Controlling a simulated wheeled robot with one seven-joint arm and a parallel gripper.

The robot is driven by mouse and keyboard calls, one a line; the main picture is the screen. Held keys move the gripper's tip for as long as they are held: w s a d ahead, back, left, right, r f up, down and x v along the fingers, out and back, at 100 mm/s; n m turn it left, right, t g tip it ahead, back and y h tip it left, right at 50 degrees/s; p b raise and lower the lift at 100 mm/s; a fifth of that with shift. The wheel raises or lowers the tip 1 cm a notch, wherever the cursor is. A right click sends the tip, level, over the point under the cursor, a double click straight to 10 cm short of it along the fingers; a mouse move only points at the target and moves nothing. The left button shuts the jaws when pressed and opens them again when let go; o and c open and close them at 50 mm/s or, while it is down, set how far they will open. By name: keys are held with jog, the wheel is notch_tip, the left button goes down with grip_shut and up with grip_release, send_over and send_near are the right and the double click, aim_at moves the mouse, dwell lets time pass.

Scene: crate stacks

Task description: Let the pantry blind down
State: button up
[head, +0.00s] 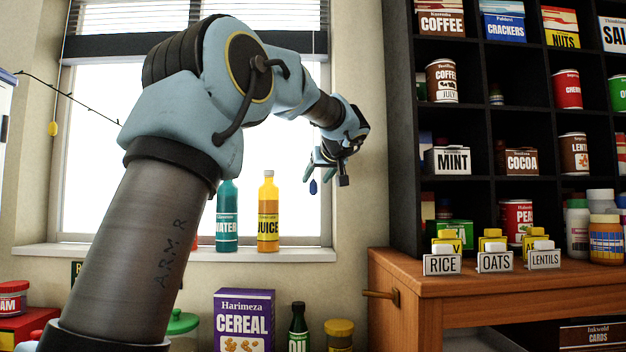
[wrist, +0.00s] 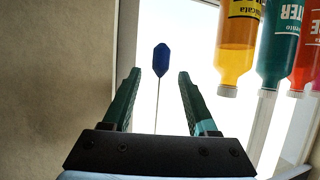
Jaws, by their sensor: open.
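The blind (head: 105,46) is gathered at the top of the window, its slats bunched above the bright glass. A blue pull (head: 313,187) hangs at the window's right side, just below my gripper (head: 318,168). In the wrist view, which looks upside down, the blue pull (wrist: 161,60) and its thin cord line up between the two green fingers of my gripper (wrist: 159,74). The fingers are apart and do not visibly touch the cord or pull. A yellow pull (head: 53,129) hangs on another cord at the window's left side.
A teal water bottle (head: 227,218) and a yellow juice bottle (head: 268,214) stand on the sill (head: 300,254), left of my gripper. A dark shelf (head: 402,130) of groceries and a wooden counter (head: 480,281) stand to the right. A cereal box (head: 243,318) is below the sill.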

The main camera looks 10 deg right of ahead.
aim_at(314, 183)
jog(key=shift+p+x, duration=0.45)
jog(key=shift+x, duration=1.45)
jog(key=shift+c, duration=0.3)
grip_shut()
